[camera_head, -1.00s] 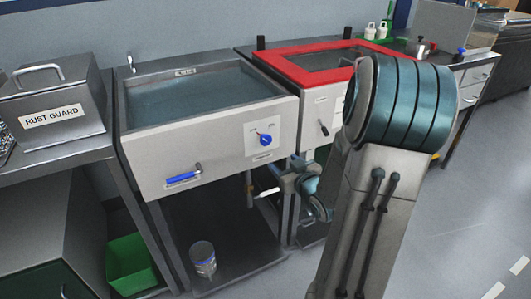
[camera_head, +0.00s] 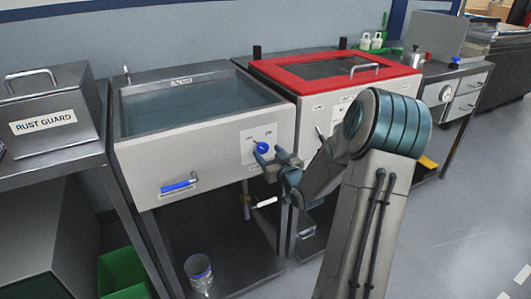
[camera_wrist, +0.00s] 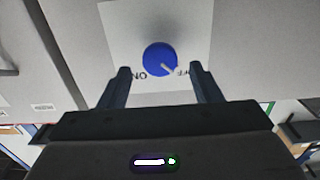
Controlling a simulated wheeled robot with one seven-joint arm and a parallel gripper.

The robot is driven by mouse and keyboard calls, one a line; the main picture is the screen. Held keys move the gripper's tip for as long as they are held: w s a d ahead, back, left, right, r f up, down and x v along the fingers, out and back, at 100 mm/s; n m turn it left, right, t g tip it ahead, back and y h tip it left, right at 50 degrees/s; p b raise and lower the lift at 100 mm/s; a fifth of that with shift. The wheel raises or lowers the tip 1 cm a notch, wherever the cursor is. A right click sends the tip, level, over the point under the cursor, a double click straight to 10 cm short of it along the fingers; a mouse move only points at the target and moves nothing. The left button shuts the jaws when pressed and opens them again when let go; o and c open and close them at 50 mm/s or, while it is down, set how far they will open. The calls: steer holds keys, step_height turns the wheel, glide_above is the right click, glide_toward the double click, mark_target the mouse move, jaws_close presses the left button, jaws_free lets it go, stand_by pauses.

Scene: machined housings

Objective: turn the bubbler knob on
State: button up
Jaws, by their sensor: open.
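The bubbler knob is a round blue dial (camera_head: 262,147) on a white label plate at the right of the tank's front panel. In the wrist view the knob (camera_wrist: 160,59) has a pale pointer mark directed toward the lower right, near the "OFF" lettering; "ON" is at lower left. My gripper (camera_wrist: 160,82) is open, its two fingers on either side of and just short of the knob, with the knob centred between them. In the head view my gripper (camera_head: 270,157) is close to the knob and partly hides the plate. No contact is visible.
The water-filled tank (camera_head: 145,160) has a blue-gripped lever (camera_head: 178,187) at its lower front. A red-framed cabinet (camera_head: 285,72) stands to the right. A white-handled valve (camera_head: 267,202) is below the panel. A RUST GUARD box (camera_head: 45,135) is at left.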

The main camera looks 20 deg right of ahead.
steer(key=shift+w, duration=1.05)
